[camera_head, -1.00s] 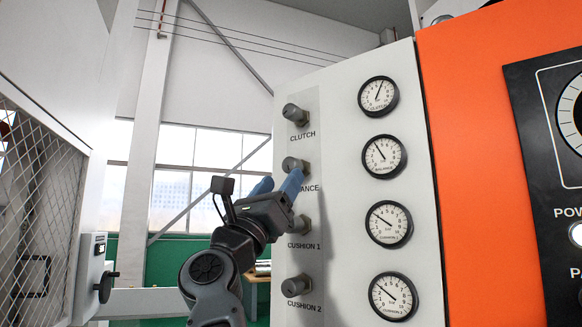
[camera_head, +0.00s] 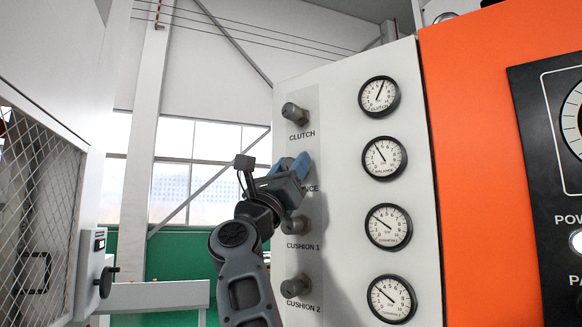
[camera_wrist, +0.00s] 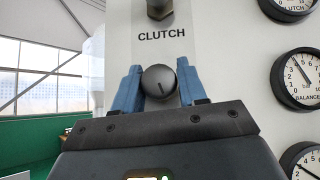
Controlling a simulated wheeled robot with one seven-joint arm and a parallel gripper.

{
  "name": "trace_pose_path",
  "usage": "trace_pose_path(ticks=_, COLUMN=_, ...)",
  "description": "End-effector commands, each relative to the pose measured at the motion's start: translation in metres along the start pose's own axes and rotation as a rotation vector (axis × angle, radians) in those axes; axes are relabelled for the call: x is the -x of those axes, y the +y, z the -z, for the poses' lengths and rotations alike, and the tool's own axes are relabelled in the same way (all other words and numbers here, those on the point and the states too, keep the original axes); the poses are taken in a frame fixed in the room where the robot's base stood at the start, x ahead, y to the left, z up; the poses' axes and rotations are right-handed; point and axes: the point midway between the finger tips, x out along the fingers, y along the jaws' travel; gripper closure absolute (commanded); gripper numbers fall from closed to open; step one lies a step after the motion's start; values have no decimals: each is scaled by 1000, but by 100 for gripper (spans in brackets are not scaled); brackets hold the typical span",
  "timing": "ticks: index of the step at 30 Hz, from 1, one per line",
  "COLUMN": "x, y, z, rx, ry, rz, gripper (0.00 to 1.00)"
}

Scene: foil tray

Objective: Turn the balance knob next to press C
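The balance knob (camera_wrist: 159,82) is a dark round knob with a pointer line, directly below the clutch knob. In the wrist view it lies between the two blue fingers of my gripper (camera_wrist: 160,84), one on each side. The fingers are very close to its sides; I cannot tell whether they touch it. In the head view my gripper (camera_head: 291,165) hides this knob and covers part of its label. The balance gauge (camera_head: 384,157) is to the right of it and also shows in the wrist view (camera_wrist: 302,76).
The clutch knob (camera_head: 295,113) is above my gripper. The cushion 1 knob (camera_head: 294,225) and cushion 2 knob (camera_head: 295,287) are below, close to my arm. More gauges line the white panel (camera_head: 335,130). A mesh guard (camera_head: 35,200) stands at the left.

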Motion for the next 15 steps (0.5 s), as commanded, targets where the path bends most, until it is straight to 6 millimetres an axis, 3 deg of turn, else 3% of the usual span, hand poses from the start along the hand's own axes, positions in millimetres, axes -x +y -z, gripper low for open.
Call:
trace_pose_path(ticks=9, x=0, y=0, z=0, rx=0, ry=0, rz=0, gripper=89)
trace_pose_path(ticks=15, x=2, y=1, z=2, rx=-12, ry=1, rz=12, gripper=91)
